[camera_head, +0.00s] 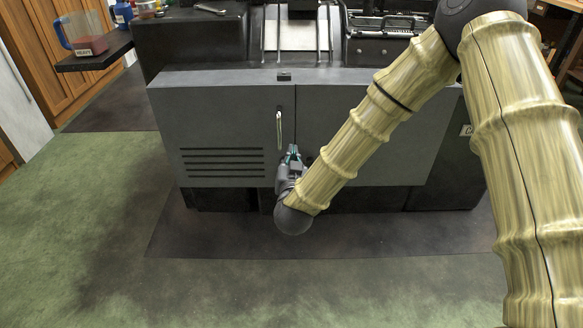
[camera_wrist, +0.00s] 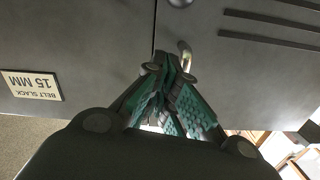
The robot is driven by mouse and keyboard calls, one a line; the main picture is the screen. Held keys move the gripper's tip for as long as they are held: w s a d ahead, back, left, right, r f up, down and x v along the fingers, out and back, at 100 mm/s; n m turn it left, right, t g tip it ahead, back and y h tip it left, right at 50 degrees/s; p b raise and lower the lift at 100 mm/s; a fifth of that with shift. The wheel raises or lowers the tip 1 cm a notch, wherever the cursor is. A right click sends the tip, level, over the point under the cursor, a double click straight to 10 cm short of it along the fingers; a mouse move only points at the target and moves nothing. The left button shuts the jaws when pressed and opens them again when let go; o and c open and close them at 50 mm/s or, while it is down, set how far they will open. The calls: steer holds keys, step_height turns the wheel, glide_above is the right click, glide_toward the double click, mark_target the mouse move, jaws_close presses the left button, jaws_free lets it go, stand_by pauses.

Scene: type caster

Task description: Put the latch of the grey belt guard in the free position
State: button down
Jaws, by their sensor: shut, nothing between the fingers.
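The grey belt guard (camera_head: 220,110) is a wide panel on the front of the machine, with a vertical seam near its middle. A pale metal lever, apparently the latch (camera_head: 279,128), stands roughly upright just left of the seam. Its curved bright end shows in the wrist view (camera_wrist: 184,48), just beyond my fingertips. My gripper (camera_head: 292,151) is shut and empty, just below and right of the lever in the head view. The wrist view shows the closed fingers (camera_wrist: 172,68) in front of the panel. I cannot tell whether they touch the lever.
Slots (camera_head: 222,163) mark the guard's lower left. An upside-down "BELT SLACK 15 MM" label (camera_wrist: 32,85) shows in the wrist view. A dark shelf (camera_head: 95,58) with a jug (camera_head: 82,36) juts out at left. My arm covers the guard's right part.

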steer(key=w, duration=0.1)
steer(key=w+b, duration=0.1)
steer(key=w, duration=0.2)
steer(key=shift+w+f+b, duration=0.25)
steer(key=shift+w+b, duration=0.05)
steer(key=shift+w+a+f+b, duration=0.15)
steer(key=shift+f+b, duration=0.2)
steer(key=shift+f, duration=0.25)
steer(key=shift+w+a+f+b, duration=0.1)
steer(key=shift+w+f+b, duration=0.1)
steer(key=shift+f+b, duration=0.3)
steer(key=shift+w+a+f+b, duration=0.15)
steer(key=shift+f+b, duration=0.05)
steer(key=shift+f, duration=0.5)
